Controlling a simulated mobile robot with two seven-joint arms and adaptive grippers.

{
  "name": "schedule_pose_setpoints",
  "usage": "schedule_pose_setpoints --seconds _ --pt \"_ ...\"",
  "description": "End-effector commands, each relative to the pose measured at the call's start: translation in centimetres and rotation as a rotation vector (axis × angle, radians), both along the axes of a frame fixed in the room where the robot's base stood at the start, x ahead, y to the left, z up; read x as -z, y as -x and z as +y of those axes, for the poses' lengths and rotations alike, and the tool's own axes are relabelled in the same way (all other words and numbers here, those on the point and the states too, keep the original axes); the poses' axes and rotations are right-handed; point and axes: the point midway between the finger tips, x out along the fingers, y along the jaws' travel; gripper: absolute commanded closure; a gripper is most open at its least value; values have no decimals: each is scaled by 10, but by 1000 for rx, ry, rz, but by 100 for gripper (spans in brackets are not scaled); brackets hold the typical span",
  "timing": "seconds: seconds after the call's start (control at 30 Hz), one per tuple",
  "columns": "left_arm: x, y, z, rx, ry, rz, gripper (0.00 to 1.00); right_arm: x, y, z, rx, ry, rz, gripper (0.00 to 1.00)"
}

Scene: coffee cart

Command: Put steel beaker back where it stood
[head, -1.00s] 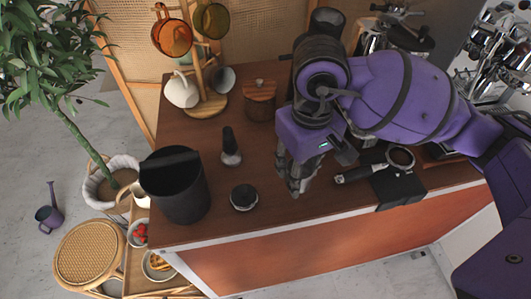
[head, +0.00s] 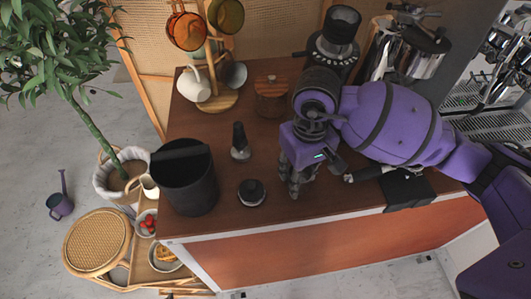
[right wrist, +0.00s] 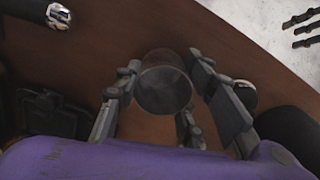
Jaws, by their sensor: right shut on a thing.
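The steel beaker (right wrist: 163,88) is a grey, see-through-looking round cup between the fingers of my right gripper (right wrist: 165,95) in the right wrist view. I cannot tell whether the beaker touches the counter. Dark fingertips at the upper right of the right wrist view look like my left gripper (right wrist: 303,28); only the tips show.
A black bin (head: 187,190) stands at the counter's left front. A black-handled tool (head: 240,143), a wooden canister (head: 272,98), a cup tree (head: 216,95) and a grinder (head: 336,40) stand behind. A portafilter handle (head: 365,174) lies to the right, partly under my arm.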

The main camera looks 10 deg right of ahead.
Motion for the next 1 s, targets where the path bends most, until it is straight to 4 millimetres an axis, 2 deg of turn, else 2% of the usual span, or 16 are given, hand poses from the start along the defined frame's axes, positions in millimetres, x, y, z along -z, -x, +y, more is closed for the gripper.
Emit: schedule_pose_setpoints --seconds 0.03,0.17,0.43,0.57,0.67,1.0 --pt "2 1 1 -1 -2 2 60 4 1 0 0 0 5 61" --pt "0 -1 2 -3 -3 -1 60 2 1 0 0 0 3 44" --pt "-2 -3 1 -5 -1 -7 60 2 1 0 0 0 3 44" --pt "-7 -7 -1 -3 2 -14 60 -6 0 0 1 0 -1 44" --pt "-4 -5 -3 -1 5 -10 60 -20 -1 0 -1 0 -2 44" --pt "1 -1 -3 -1 5 -1 60 -91 0 0 -1 0 -2 44"
